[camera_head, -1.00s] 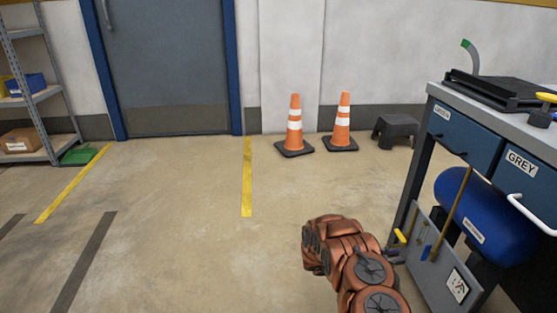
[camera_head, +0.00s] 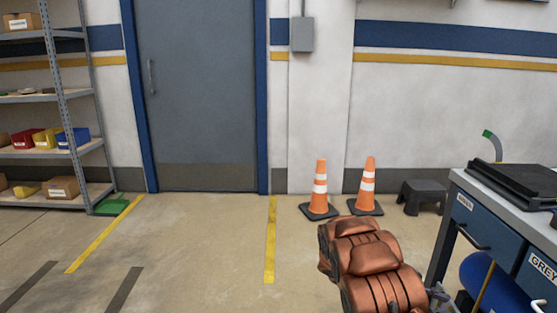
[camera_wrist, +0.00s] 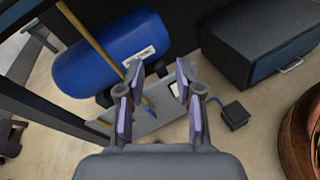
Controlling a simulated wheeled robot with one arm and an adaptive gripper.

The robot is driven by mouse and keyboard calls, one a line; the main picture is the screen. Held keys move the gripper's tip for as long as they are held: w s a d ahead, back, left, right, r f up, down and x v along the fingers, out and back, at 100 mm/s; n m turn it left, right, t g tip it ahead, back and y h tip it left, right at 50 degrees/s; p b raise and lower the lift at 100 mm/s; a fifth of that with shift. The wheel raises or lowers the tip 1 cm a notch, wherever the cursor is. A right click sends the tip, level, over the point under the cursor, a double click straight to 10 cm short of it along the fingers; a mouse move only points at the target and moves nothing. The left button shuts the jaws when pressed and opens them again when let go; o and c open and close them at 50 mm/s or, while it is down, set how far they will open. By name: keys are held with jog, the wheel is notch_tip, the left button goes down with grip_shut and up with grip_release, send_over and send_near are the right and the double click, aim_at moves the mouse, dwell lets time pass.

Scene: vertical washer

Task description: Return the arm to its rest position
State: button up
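My copper-coloured arm (camera_head: 368,262) rises from the bottom edge in the head view, right of centre, folded in front of the workbench. My gripper (camera_wrist: 158,95) shows in the wrist view with its two fingers apart and nothing between them. Below the fingers are a grey panel with a white label and the floor. In the head view the gripper is mostly hidden low behind the arm, near the workbench's left leg.
A workbench (camera_head: 510,205) with blue drawers stands at the right. A blue tank (camera_wrist: 112,52) lies under it. Two traffic cones (camera_head: 319,190) and a black stool (camera_head: 421,196) stand by the wall. A shelf (camera_head: 75,110) stands at the left. The middle floor is clear.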

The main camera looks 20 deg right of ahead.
jog(key=s+a+r+m+y+p, duration=0.25)
jog(key=a+r+p, duration=0.2)
jog(key=r, duration=0.25)
jog(key=s+a+r+m+t+y+p, duration=0.1)
jog(key=s+a+r+p, duration=0.3)
jog(key=a+r, duration=0.3)
jog(key=s+a+r+m+y+p, duration=0.2)
jog(key=s+a+r+p, duration=0.2)
jog(key=r, duration=0.4)
jog(key=s+a+r+t+y+p, duration=0.2)
jog(key=s+a+r+p, duration=0.2)
jog(key=a, duration=0.4)
jog(key=s+a+r+m+t+y+p, duration=0.1)
jog(key=s+a+r+y+p, duration=0.2)
jog(key=a+r+p, duration=0.3)
jog(key=s+a+r+m+t+y+p, duration=0.1)
jog(key=s+a+r+t+y+p, duration=0.1)
jog(key=s+a+r+p, duration=0.3)
jog(key=a+r, duration=0.2)
jog(key=a, duration=0.2)
jog(key=shift+a+r+t, duration=0.3)
jog(key=shift+a, duration=0.05)
jog(key=shift+d+m+y, duration=0.2)
jog(key=shift+m+y, duration=0.05)
